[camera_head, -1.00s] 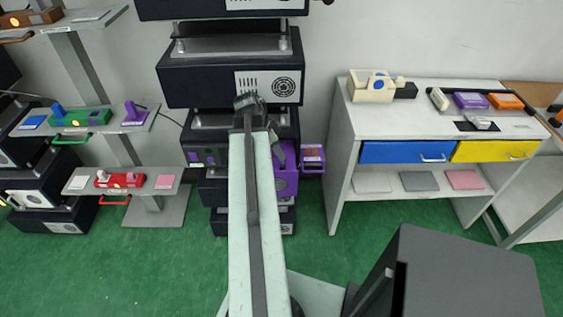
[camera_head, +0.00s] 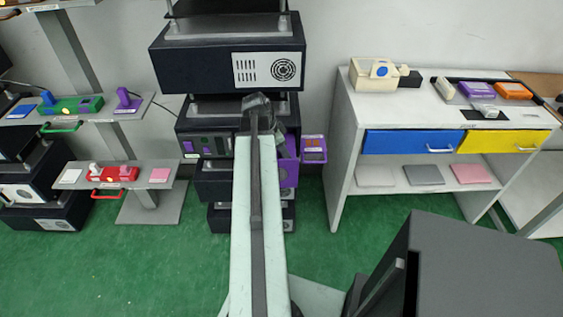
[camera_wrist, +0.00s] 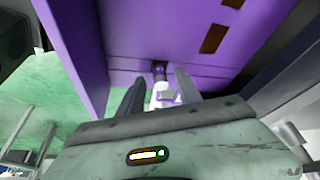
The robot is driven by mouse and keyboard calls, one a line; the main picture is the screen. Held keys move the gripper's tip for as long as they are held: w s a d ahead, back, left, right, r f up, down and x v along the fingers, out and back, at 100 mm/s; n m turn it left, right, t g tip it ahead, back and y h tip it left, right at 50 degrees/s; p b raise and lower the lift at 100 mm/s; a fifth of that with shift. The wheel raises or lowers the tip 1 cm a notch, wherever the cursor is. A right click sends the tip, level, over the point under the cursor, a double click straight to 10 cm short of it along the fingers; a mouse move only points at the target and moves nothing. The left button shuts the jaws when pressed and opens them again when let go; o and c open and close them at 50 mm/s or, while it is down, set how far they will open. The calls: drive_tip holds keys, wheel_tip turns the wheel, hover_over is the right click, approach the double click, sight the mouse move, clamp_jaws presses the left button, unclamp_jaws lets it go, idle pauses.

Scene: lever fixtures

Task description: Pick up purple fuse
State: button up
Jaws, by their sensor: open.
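A purple housing (camera_head: 289,172) is on the dark equipment stack, partly hidden behind my arm. It fills the top of the wrist view as a large purple panel (camera_wrist: 150,30) with brown slots. A small white and purple piece (camera_wrist: 164,96) with a dark purple stub (camera_wrist: 159,68) behind it shows between my fingers. I cannot tell if this is the purple fuse, or if the fingers touch it. My gripper (camera_wrist: 160,90) is open, its fingers on either side of that piece. In the head view my gripper (camera_head: 259,106) is at the stack, its fingertips unclear.
A small purple tray (camera_head: 314,149) juts out right of the housing. Shelves at left hold a purple upright piece (camera_head: 128,100), a green fixture (camera_head: 77,105) and a red fixture (camera_head: 112,174). A white desk (camera_head: 344,150) stands at right. Green floor (camera_head: 130,270) is open in front.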

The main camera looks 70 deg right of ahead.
clamp_jaws()
wheel_tip(320, 180, up, 10)
drive_tip(key=p, duration=1)
drive_tip(key=shift+r, duration=0.25)
